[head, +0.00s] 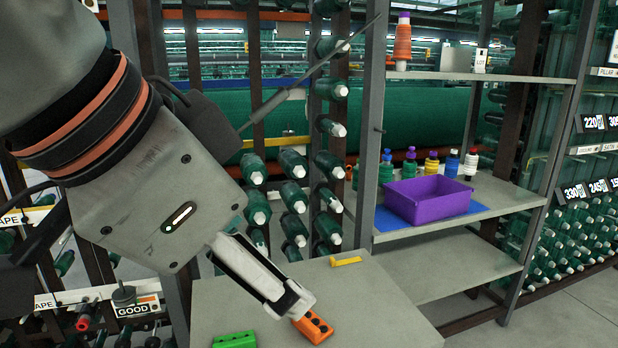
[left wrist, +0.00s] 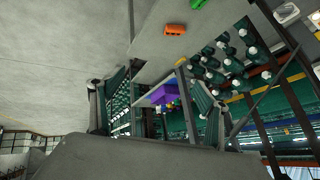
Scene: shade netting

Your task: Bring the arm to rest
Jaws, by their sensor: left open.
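My left arm comes in from the left in the head view, with its gripper (head: 285,298) over the grey table (head: 375,300). The gripper is open. In the left wrist view its two fingers stand wide apart with nothing between them (left wrist: 157,118). An orange block with dark round marks (head: 313,327) lies on the table just beyond the fingertips in the head view; it also shows in the left wrist view (left wrist: 175,29). I cannot tell the gap between fingertips and block. My right gripper is not in view.
A green block (head: 234,340) and a yellow piece (head: 346,261) lie on the table. A purple bin (head: 428,201) stands on a blue mat on the shelf at right, with several coloured spools behind it. A rack of green spools (head: 293,196) stands behind the table.

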